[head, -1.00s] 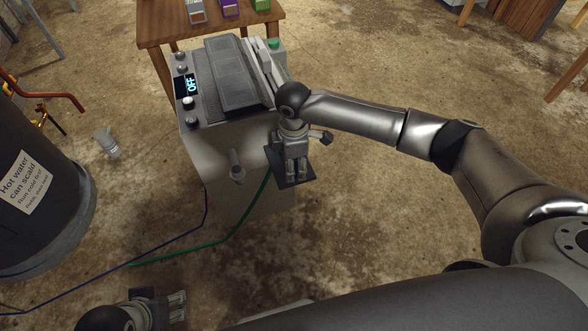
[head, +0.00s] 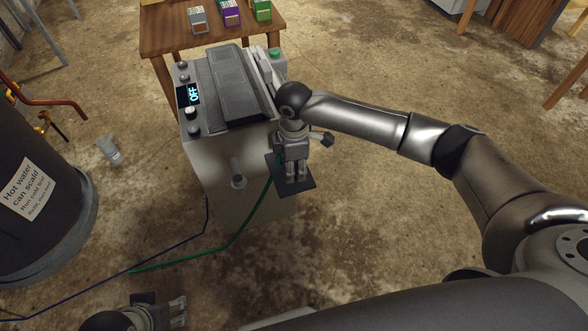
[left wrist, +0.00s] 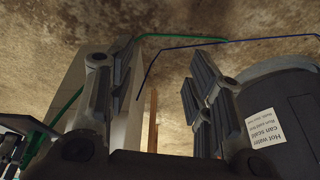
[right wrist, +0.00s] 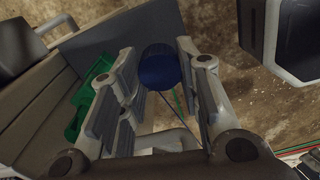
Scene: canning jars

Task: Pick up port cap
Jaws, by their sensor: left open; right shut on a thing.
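A blue round cap (right wrist: 158,68) sits between the fingers of my right gripper (right wrist: 160,85) in the right wrist view. That gripper is shut on it. In the head view my right gripper (head: 296,175) is at the right front side of the grey machine (head: 225,165), over a dark flat panel (head: 303,186); the cap is hidden there. My left gripper (head: 178,311) is open and empty, low at the bottom left of the head view. Its spread fingers also show in the left wrist view (left wrist: 155,90).
The machine's display (head: 192,94) reads OFF. A wooden table (head: 165,38) with several small boxes stands behind it. A dark hot-water tank (head: 75,215) stands at left. A green hose (head: 190,262) and a blue hose cross the floor. A grey cup-like thing (head: 109,150) lies on the floor.

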